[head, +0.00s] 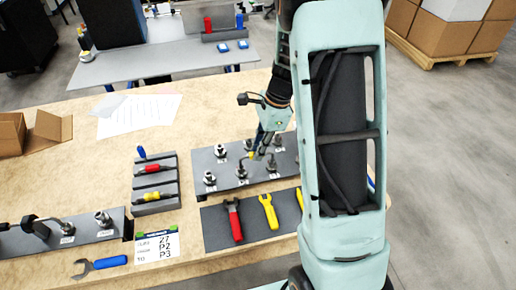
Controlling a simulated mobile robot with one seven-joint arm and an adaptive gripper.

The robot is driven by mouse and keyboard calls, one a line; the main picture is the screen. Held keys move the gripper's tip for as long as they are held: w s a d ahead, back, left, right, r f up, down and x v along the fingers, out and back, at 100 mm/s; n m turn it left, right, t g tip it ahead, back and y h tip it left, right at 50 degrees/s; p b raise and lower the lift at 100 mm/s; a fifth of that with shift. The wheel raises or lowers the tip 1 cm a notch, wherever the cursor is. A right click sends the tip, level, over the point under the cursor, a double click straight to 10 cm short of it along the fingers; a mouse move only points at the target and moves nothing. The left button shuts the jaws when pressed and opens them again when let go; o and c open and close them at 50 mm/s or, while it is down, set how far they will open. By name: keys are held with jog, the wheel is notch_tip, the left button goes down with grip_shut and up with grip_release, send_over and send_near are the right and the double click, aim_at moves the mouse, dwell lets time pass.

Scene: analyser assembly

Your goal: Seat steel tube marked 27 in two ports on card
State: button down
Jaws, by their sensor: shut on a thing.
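My gripper (257,153) is over the grey port plate (285,157) at the middle of the bench, pointing down. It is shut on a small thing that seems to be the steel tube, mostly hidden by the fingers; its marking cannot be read. Several upright metal ports with small white labels stand on the plate, among them one at the front left (209,178) and one near the middle (241,171). Whether the tube touches any port cannot be told. The white card (157,246) at the front edge reads 27, P2, P3.
A second grey plate (90,234) at left bears a dark bent tube (36,227) and metal fittings. A grey tool rack (154,207), a dark mat (220,229) with red and yellow pliers, and a blue-handled wrench (98,265) lie near. My arm hides the right side.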

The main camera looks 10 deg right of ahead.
jog(key=shift+f, duration=0.3)
jog(key=c, duration=1.8)
grip_release()
jog(key=shift+c, duration=0.2)
jog(key=shift+r, duration=0.1)
jog(key=v, duration=1.2)
